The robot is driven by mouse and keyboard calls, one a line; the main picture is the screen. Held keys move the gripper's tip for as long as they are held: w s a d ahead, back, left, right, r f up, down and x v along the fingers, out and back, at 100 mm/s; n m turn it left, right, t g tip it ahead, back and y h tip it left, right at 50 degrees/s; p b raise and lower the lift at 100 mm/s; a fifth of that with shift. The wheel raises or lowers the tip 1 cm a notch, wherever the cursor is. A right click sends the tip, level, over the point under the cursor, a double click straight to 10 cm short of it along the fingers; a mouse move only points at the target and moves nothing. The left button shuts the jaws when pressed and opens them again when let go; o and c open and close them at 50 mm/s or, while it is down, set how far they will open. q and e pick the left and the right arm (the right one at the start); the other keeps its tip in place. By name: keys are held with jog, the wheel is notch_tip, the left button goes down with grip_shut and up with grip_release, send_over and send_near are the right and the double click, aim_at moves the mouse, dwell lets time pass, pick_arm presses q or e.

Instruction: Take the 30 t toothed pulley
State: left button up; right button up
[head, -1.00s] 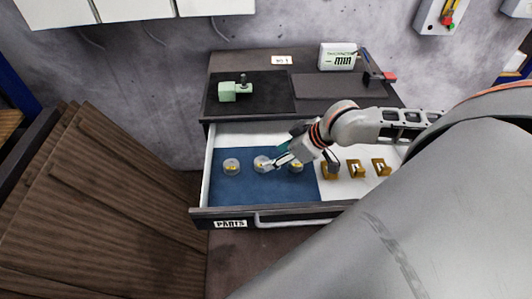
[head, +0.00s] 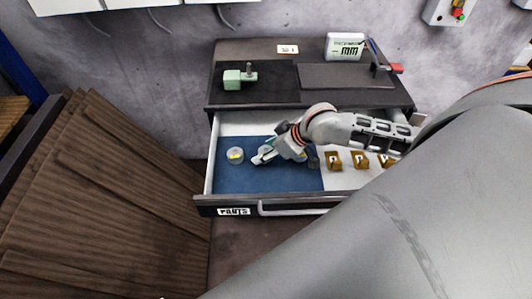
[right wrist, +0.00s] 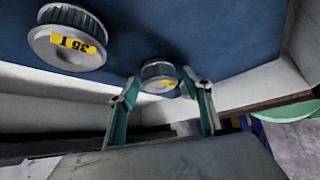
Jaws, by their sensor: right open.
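In the head view one grey toothed pulley (head: 235,155) with a yellow label lies on the blue left part of the open drawer. My right gripper (head: 264,156) is low over the blue mat, just right of that pulley, and hides most of what lies beneath it. In the right wrist view its open fingers stand on either side of a small toothed pulley (right wrist: 160,76), whose label is too small to read. I cannot tell whether they touch it. A larger pulley labelled 35 T (right wrist: 68,38) lies to the upper left there. My left gripper is out of view.
Several brass-coloured blocks (head: 333,161) lie on the white right part of the drawer (head: 231,209). Above, the bench top bears a green fixture (head: 234,79), a dark mat (head: 340,76) and a display box (head: 345,46). Drawer walls bound the gripper's space.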

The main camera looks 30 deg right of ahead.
jog(key=c, duration=1.3)
jog(key=shift+r, duration=0.1)
